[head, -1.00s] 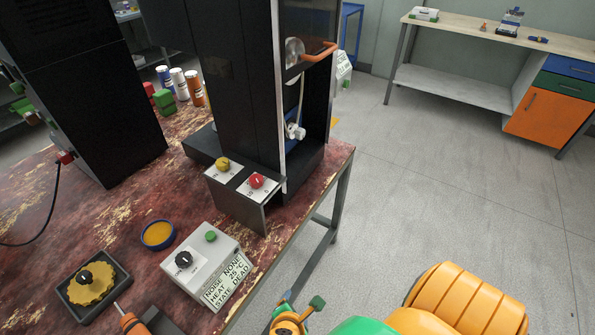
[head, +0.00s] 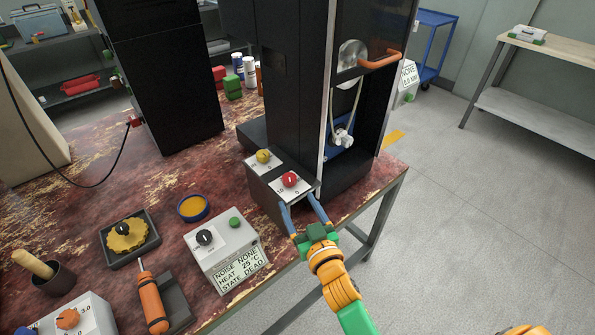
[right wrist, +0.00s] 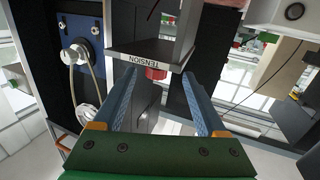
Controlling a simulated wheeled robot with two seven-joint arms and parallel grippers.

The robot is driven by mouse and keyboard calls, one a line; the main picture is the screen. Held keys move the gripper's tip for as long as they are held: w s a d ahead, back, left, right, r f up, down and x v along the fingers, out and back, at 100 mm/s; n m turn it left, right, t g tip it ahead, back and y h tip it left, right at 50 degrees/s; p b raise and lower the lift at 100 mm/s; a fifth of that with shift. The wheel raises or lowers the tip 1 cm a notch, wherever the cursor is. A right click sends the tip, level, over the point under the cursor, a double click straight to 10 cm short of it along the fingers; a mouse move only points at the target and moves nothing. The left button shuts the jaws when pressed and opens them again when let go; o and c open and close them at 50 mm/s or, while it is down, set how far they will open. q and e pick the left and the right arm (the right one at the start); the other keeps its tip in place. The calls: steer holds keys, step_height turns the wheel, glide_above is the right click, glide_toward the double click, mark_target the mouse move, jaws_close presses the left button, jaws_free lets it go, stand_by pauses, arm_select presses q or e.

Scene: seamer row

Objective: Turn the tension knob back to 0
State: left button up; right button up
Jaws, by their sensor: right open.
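The red knob (head: 290,179) stands on a white scale plate on the small black control box (head: 267,200) at the foot of the seamer. A yellow knob (head: 263,156) is on the same box, behind it. In the right wrist view the red knob (right wrist: 156,73) shows beside an edge lettered TENSION (right wrist: 140,58). The knob's exact setting is too small to read. My right gripper (head: 300,199) is open, its blue fingers pointing at the box front, just short of the red knob. In the wrist view the knob appears between the fingers, apparently untouched. My left gripper is out of view.
A grey box (head: 222,245) with a black knob, green button and sign stands left of my right gripper. A yellow handwheel (head: 127,235), a shallow bowl (head: 193,208) and an orange-handled tool (head: 152,301) lie further left. The tall black seamer (head: 292,85) rises behind.

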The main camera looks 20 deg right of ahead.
mark_target(292, 184)
steer(key=shift+w+d+r+m+t, duration=0.15)
steer(key=shift+w+r, duration=0.15)
steer(key=shift+w, duration=0.2)
steer(key=shift+w+d+r+m+t, duration=0.15)
steer(key=shift+w+r, duration=0.1)
steer(key=shift+w, duration=0.25)
steer(key=shift+w+r, duration=0.15)
steer(key=shift+w, duration=0.05)
steer(key=w, duration=0.4)
steer(key=shift+w+a, duration=0.2)
steer(key=shift+w, duration=0.65)
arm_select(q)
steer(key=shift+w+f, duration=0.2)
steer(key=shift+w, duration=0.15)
arm_select(e)
steer(key=shift+s, duration=0.1)
steer(key=shift+s+r, duration=0.1)
